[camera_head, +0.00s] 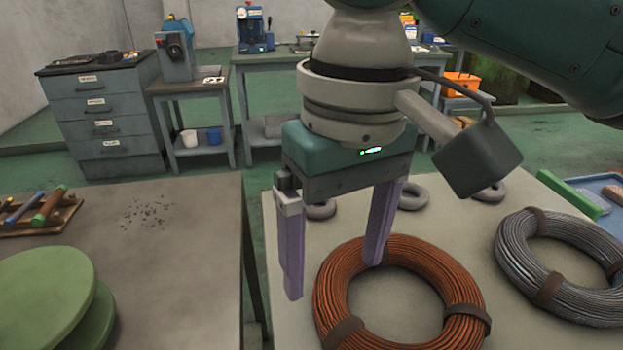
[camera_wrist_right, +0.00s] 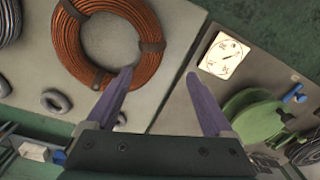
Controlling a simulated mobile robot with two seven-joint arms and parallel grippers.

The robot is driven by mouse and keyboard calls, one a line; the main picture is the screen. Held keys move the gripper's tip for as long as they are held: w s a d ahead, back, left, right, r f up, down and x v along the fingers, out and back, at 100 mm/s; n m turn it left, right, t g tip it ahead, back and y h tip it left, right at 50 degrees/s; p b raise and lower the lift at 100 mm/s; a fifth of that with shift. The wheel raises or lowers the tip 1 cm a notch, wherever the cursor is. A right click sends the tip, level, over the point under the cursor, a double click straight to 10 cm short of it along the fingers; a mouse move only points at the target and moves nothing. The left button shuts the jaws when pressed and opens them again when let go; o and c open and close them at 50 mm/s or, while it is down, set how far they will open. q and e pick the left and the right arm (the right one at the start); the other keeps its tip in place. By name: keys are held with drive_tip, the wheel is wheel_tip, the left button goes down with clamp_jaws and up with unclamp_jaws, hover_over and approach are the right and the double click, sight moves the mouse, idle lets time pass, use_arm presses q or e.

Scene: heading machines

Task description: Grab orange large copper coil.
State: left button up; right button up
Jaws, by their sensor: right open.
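The orange large copper coil (camera_head: 447,268) lies flat on the light-topped table at the lower middle of the head view, with dark bands around it. It also shows at the upper left of the right wrist view (camera_wrist_right: 69,38). My right gripper (camera_head: 334,278) is open and empty, fingers pointing down. In the head view one finger overlaps the coil's far rim and the other stands outside it, to the left. In the wrist view (camera_wrist_right: 160,76) one fingertip overlaps the coil's edge. I cannot tell whether it touches. My left gripper is not in view.
A grey wire coil (camera_head: 520,262) lies right of the copper one. Several small grey rings (camera_head: 412,197) lie behind. A green bar (camera_head: 567,193) and blue tray (camera_head: 601,184) are at the far right. A grey table (camera_head: 185,235) with green discs (camera_head: 45,295) stands left, across a gap.

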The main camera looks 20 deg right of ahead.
sight(342, 316)
drive_tip(key=shift+w+d+f+b, duration=0.15)
drive_tip(key=shift+d+f+b, duration=0.25)
drive_tip(key=shift+f, duration=0.3)
drive_tip(key=shift+d+f, duration=0.2)
drive_tip(key=shift+f, duration=0.05)
wheel_tip(342, 316, down, 4)
drive_tip(key=shift+m, duration=0.3)
wheel_tip(342, 316, down, 5)
drive_tip(key=shift+w+d+f+b, duration=0.1)
drive_tip(key=shift+d+b, duration=0.05)
drive_tip(key=shift+b, duration=0.25)
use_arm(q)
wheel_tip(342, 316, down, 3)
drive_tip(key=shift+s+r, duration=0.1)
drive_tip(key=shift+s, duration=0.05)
use_arm(e)
drive_tip(key=shift+c, duration=0.3)
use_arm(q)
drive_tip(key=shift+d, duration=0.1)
use_arm(e)
clamp_jaws()
